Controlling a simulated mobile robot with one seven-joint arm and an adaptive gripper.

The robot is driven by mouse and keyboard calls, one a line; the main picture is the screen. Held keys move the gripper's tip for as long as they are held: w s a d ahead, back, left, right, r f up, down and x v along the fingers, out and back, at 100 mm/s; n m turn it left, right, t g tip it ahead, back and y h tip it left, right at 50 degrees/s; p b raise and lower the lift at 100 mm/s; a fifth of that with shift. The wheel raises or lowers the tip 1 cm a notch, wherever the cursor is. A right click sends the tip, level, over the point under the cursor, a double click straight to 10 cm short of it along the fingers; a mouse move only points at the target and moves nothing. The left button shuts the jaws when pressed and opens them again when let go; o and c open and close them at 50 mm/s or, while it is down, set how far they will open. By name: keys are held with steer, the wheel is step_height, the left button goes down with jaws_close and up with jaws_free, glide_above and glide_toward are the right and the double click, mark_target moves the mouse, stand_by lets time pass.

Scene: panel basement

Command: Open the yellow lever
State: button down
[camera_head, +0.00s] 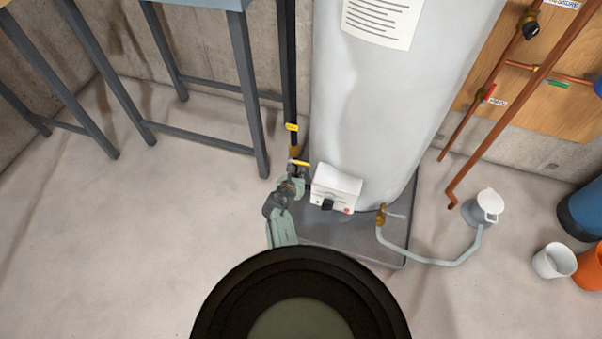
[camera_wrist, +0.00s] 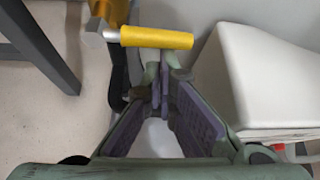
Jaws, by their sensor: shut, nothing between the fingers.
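The yellow lever (camera_head: 300,163) is on the black and brass pipe (camera_head: 293,142) left of the water heater. In the wrist view the lever (camera_wrist: 157,38) lies nearly level, its left end joined by a metal stub to the brass valve (camera_wrist: 112,12). My gripper (camera_head: 291,178) is just below the lever in the head view. In the wrist view my gripper (camera_wrist: 160,75) has its purple-padded fingers converging at the tips, just under the middle of the lever. It is shut and empty. I cannot tell whether a fingertip touches the lever.
The white control box (camera_head: 336,188) of the grey water heater (camera_head: 375,100) is close to the right of my gripper. A metal-legged table (camera_head: 245,90) stands left. A hose (camera_head: 430,261) runs to a white-lidded drain (camera_head: 488,205). The floor at left is clear.

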mark_target(295, 162)
steer(key=shift+r, duration=0.25)
steer(key=r+n+h, duration=0.2)
steer(key=n, duration=0.1)
steer(key=a+r+n+h, duration=0.1)
steer(key=n+h, duration=0.1)
steer(key=h, duration=0.1)
steer(key=w+a+r+n+h+p, duration=0.1)
steer(key=r+n+h, duration=0.1)
steer(key=n, duration=0.1)
steer(key=shift+a+r+n+h, duration=0.1)
steer(key=shift+r+n+h, duration=0.2)
steer(key=shift+r+h, duration=0.1)
steer(key=shift+a+r+n+t+h+b, duration=0.3)
steer(key=shift+a+n+h+b, duration=0.1)
steer(key=shift+n, duration=0.5)
steer(key=shift+w+a+r, duration=0.1)
steer(key=shift+w+a, duration=0.05)
steer(key=shift+a, duration=0.15)
stand_by(0.4)
